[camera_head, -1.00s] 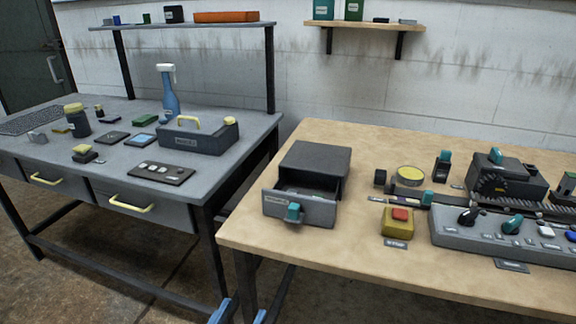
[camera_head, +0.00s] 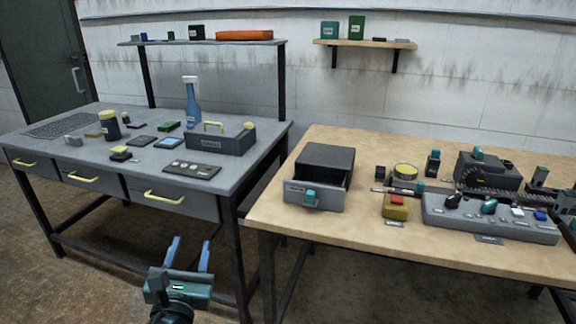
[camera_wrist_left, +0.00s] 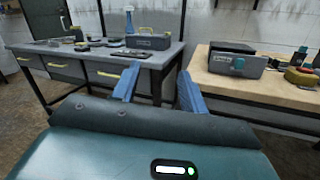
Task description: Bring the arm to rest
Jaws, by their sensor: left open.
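My left gripper (camera_head: 188,254) is open and empty, with its two blue fingers spread apart. It is low in the head view, in the air in front of the grey workbench (camera_head: 60,146) and left of the wooden table (camera_head: 268,212). In the left wrist view the two blue fingers (camera_wrist_left: 157,88) point forward toward the gap between the grey bench and the wooden table, touching nothing. My right gripper is not in view.
A small drawer box (camera_head: 325,158) with its drawer partly open stands on the wooden table's left end. A red button on a yellow box (camera_head: 395,207) and a control panel (camera_head: 490,220) are to its right. The floor (camera_head: 110,245) before the benches is clear.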

